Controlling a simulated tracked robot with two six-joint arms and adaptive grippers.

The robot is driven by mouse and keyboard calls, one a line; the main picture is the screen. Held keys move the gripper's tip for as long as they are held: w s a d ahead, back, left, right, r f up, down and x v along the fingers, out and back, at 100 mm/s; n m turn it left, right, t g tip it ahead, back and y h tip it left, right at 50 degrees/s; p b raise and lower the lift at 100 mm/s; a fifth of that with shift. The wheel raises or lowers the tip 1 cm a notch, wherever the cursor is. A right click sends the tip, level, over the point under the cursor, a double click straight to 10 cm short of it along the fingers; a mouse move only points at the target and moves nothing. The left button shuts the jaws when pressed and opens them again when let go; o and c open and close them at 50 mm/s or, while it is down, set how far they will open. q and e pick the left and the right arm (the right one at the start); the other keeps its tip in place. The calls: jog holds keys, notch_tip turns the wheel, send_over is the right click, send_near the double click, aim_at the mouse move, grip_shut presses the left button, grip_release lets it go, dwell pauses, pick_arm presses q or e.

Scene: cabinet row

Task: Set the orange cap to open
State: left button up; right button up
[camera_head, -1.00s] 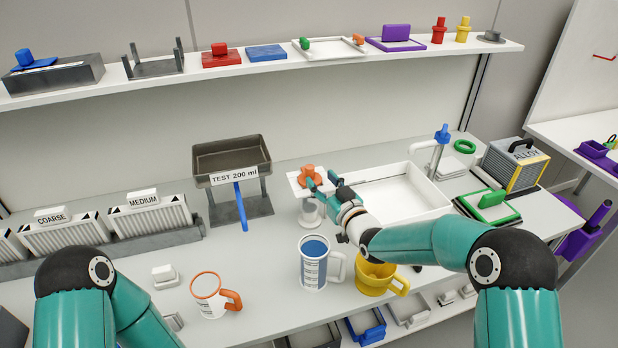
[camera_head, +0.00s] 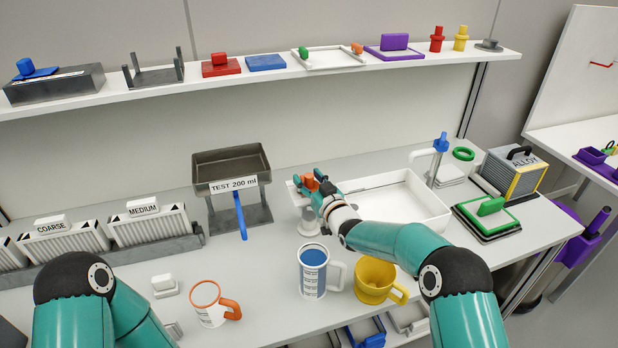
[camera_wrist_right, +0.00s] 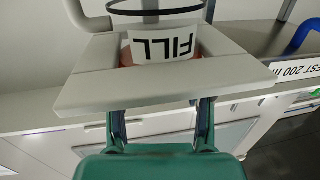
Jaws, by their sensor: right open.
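The orange cap (camera_head: 310,182) sits on a small pale stand at the left end of the white sink-like tray (camera_head: 400,200). My right gripper (camera_head: 318,186) is at the cap, with its teal fingers open close beside it. I cannot tell whether they touch it. In the right wrist view the two fingers (camera_wrist_right: 161,115) reach toward a pale plate (camera_wrist_right: 90,85). A white label reading FILL (camera_wrist_right: 163,46) shows there, with slivers of orange beside it. My left arm comes in at the lower left; its gripper is out of view.
A dark pan labelled TEST 200 ml (camera_head: 232,165) with a blue handle stands left of the cap. A blue-and-white mug (camera_head: 312,272), a yellow mug (camera_head: 376,280) and an orange-handled mug (camera_head: 208,303) stand in front. A shelf (camera_head: 300,72) runs behind, above the counter.

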grip_shut()
dwell(0.3)
jog(key=shift+w+d, duration=0.1)
jog(key=shift+d, duration=0.1)
